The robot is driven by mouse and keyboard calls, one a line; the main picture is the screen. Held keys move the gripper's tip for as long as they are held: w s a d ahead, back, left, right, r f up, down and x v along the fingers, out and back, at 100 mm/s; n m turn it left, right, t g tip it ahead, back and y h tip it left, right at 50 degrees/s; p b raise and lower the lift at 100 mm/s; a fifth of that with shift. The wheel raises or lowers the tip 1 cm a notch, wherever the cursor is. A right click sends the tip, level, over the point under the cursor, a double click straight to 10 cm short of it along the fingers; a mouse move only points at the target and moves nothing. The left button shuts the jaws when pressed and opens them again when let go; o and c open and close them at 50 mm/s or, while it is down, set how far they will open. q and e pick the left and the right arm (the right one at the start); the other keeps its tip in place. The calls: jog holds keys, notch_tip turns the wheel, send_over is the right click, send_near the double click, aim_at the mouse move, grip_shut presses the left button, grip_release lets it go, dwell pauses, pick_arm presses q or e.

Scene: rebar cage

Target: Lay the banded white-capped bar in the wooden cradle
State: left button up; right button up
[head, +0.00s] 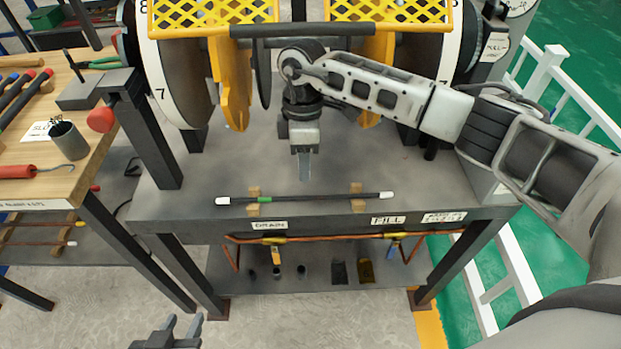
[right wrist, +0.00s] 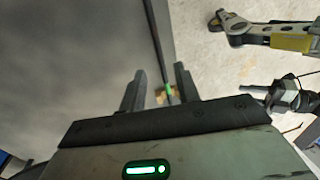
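A dark bar (head: 310,198) with white caps at both ends and a green band near its left end lies level along the front of the grey table. It crosses two small wooden blocks of the cradle (head: 357,189); I cannot tell how deep it sits in them. My right gripper (head: 304,178) points down above and behind the bar, apart from it. In the right wrist view its fingers (right wrist: 158,88) are spread, with the bar's green-banded part (right wrist: 168,90) showing beyond the gap. My left gripper (head: 184,325) is open and empty at the bottom, in front of the table.
A yellow guard (head: 235,75) and large numbered discs (head: 180,80) stand behind the bar. A wooden bench (head: 75,165) with a cup (head: 68,141) and tools is at left. A copper pipe (head: 330,238) runs under the table's front edge. The tabletop around the bar is clear.

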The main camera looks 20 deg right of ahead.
jog(key=s+a+f+n+g+y, duration=0.2)
jog(key=s+a+n+y, duration=0.35)
jog(key=a, duration=0.65)
jog(key=s+a+r+m+t+y, duration=0.2)
jog(key=s+a+r+t+y, duration=0.3)
jog(key=a+r+y, duration=0.6)
jog(key=w+d+f+m+t+h, duration=0.2)
jog(key=d+f+m+t+h, duration=0.15)
jog(key=d+m+t, duration=0.35)
jog(key=w+d+f+m+t+h, duration=0.1)
jog(key=d+f+m+t+h, duration=0.25)
jog(key=d+m+t, duration=0.35)
jog(key=s+d+f+m+g+h, duration=0.1)
jog(key=s+d+f+g+h, duration=0.1)
jog(key=s+d+f, duration=0.3)
jog(key=s+d+f+g+h, duration=0.3)
jog(key=s+d+f+h, duration=0.2)
jog(key=f, duration=0.4)
jog(key=shift+s+m, duration=0.35)
jog(key=shift+s, duration=0.35)
